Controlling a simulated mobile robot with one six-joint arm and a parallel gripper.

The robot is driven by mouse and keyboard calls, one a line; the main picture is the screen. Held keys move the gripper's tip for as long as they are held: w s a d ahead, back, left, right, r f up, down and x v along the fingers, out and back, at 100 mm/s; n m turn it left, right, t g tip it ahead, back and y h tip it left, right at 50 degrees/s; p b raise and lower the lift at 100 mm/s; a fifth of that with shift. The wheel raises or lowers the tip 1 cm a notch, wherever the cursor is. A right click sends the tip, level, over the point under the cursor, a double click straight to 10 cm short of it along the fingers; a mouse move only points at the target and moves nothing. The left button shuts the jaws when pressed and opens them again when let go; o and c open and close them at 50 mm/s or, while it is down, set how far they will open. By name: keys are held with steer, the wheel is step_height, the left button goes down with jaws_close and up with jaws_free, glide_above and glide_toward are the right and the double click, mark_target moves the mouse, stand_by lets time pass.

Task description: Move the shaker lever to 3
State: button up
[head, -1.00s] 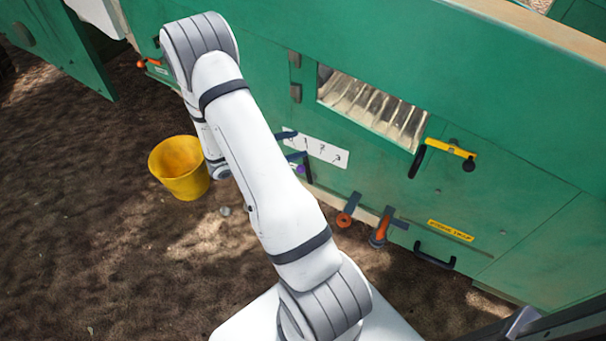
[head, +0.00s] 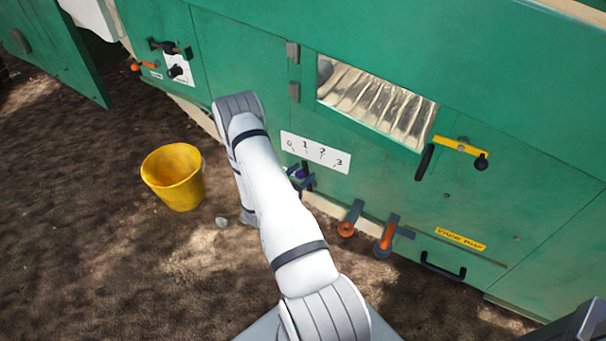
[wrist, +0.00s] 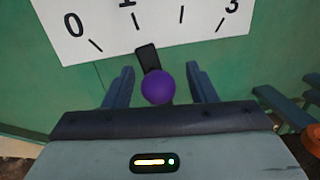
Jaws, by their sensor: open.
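The shaker lever is a dark lever (wrist: 148,58) with a purple ball knob (wrist: 158,87), below a white scale plate (wrist: 150,38). In the wrist view its dark part leans slightly left, below the tick for 1. My gripper (wrist: 160,84) is open, with one finger on each side of the knob and a gap on both sides. In the head view the purple knob (head: 300,173) shows small between the fingers of my gripper (head: 300,178), below the plate (head: 316,152) marked 0 to 3. The lever is mostly hidden there.
Two orange-ended handles (head: 346,228) (head: 385,238) stick out right of the lever. A black handle (head: 443,266) and a yellow lever (head: 460,147) are farther right on the green machine wall (head: 530,190). A yellow bucket (head: 174,178) stands on the soil at left.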

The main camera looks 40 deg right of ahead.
steer(key=shift+x, duration=0.8)
steer(key=shift+c, duration=0.5)
